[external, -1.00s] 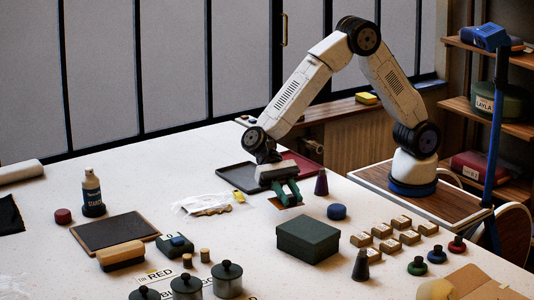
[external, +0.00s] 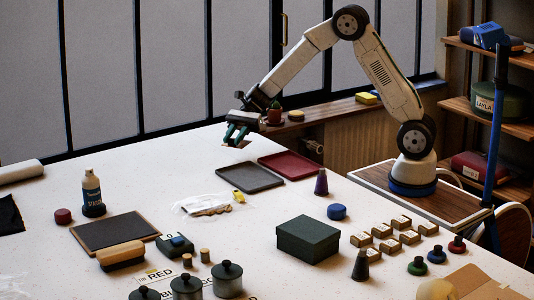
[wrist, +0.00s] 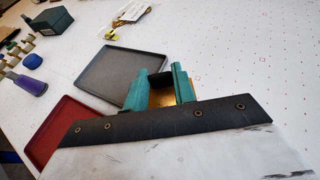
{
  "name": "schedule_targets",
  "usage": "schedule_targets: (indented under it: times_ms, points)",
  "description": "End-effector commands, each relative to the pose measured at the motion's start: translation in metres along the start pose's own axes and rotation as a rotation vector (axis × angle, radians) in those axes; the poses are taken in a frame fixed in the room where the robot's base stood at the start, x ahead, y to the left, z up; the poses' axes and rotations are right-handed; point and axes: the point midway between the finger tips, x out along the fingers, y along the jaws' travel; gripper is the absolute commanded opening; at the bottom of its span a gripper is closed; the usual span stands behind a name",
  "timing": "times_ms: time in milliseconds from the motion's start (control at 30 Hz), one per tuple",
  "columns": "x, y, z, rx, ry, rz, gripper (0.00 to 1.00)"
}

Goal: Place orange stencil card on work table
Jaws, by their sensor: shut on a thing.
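My gripper (external: 237,133) is over the far part of the white work table (external: 170,180), behind the dark grey tray. It is shut on the orange stencil card (wrist: 163,96), which shows between the green fingers in the wrist view. In the external view only a small brownish piece of the card (external: 236,143) shows below the fingers. The rest of the card is hidden by the fingers and wrist. I cannot tell whether the card touches the table.
The dark grey tray (external: 262,180) and red tray (external: 291,166) lie side by side near my gripper. A potted cactus (external: 274,114) stands on the sill behind. Bare table lies left of the grey tray.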

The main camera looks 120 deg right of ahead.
Motion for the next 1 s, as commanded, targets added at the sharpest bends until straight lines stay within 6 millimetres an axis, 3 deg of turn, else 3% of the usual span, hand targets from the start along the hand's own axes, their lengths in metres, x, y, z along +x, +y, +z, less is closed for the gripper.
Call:
schedule_targets:
  times_ms: [100, 233, 367, 800, 1000]
  points:
    - [-0.029, -0.014, -0.012, 0.030, 0.002, -0.069, 0.05]
    - [-0.040, -0.023, -0.018, 0.049, 0.002, -0.111, 0.05]
    - [-0.028, -0.043, -0.018, 0.056, 0.008, -0.125, 0.05]
    - [0.025, -0.143, -0.009, 0.056, 0.007, -0.125, 0.05]
    - [0.036, -0.164, -0.005, 0.056, 0.007, -0.125, 0.05]
